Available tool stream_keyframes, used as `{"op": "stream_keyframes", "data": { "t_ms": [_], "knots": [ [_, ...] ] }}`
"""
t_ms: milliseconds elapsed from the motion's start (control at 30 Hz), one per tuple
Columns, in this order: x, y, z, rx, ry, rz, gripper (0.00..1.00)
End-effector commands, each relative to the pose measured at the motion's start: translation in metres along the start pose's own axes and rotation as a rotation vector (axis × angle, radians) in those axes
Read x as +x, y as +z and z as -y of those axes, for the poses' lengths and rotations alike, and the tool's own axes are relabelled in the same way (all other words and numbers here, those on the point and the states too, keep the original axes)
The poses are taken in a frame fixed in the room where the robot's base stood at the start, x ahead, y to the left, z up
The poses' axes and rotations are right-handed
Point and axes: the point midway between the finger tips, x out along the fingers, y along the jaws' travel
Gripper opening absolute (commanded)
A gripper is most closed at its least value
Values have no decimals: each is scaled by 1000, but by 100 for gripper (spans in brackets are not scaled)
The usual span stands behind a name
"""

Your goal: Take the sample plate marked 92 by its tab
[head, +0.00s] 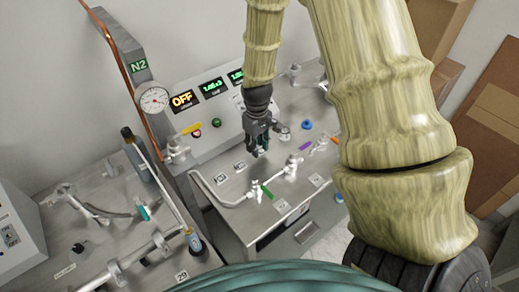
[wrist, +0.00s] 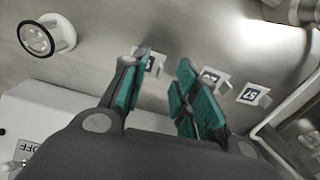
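My gripper (head: 258,150) hangs over the grey steel bench in the head view, just right of two small white numbered plates, one at the left (head: 221,178) and one farther back (head: 239,165). In the wrist view my gripper (wrist: 165,72) has its teal-padded fingers apart, with nothing seen held between them. Three small white plates show beyond them. The left plate (wrist: 155,65) is partly behind the left fingertip, the middle plate (wrist: 209,73) is partly behind the right finger, and the right plate (wrist: 251,94) is clear. I cannot surely read 92 on any plate.
A control panel (head: 208,108) with an OFF display stands behind the bench. Valves and a pipe with a green handle (head: 267,192) lie in front of my gripper. Another bench with pipework (head: 120,235) is at the left, bearing a plate that looks like 29 (head: 182,275).

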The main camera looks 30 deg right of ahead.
Motion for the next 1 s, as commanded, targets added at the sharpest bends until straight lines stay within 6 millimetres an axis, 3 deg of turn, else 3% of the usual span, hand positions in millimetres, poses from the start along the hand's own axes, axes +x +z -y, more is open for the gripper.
{"op": "stream_keyframes", "data": {
  "t_ms": [233, 567, 733, 1000],
  "knots": [
    [17, 0, 0, -1, 1, 0, 29],
    [20, 0, 0, -1, 1, -1, 29],
    [20, 0, 0, -1, 1, -1, 0],
    [20, 0, 0, -1, 1, 0, 0]
  ]
}}
